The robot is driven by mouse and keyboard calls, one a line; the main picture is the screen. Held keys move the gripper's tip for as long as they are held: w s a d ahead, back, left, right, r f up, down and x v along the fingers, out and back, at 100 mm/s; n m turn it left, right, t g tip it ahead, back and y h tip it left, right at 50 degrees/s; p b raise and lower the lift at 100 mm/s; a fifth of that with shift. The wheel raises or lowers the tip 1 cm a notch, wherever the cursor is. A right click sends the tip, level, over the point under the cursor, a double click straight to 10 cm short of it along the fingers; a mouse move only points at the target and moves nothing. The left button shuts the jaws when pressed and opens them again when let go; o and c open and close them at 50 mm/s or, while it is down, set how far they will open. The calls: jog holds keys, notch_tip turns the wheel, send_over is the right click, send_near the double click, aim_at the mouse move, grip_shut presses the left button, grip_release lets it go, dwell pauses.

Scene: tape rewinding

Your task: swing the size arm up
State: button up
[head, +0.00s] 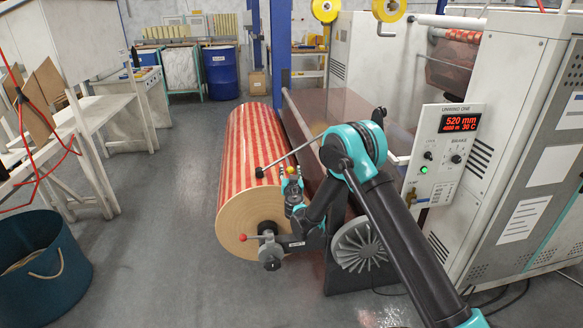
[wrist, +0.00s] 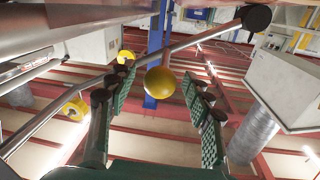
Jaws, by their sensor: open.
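The size arm (head: 293,155) is a thin metal rod running from the machine side out over the striped roll, with a black end piece (head: 260,172) at or close to the roll's surface. A yellow ball knob (head: 291,170) hangs below the rod. In the wrist view the knob (wrist: 160,82) sits between the two open fingers (wrist: 158,78), with a gap on each side. The rod (wrist: 185,42) crosses beyond the fingertips.
The red-and-cream striped roll (head: 252,140) lies on the unwind stand, its core and red-tipped lever (head: 218,237) facing me. A control panel (head: 447,155) reading 520 mm stands on the right.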

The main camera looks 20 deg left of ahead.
jog(key=shift+w, duration=0.1)
grip_shut()
dwell(0.3)
jog(key=shift+a, duration=0.1)
jog(key=shift+a+r, duration=0.2)
jog(key=shift+r, duration=0.3)
notch_tip(320, 180, up, 20)
jog(key=m+g, duration=0.1)
jog(key=m, duration=0.8)
jog(key=shift+s+a+r+m, duration=0.15)
jog(key=shift+s+a+m, duration=0.2)
jog(key=shift+a, duration=0.1)
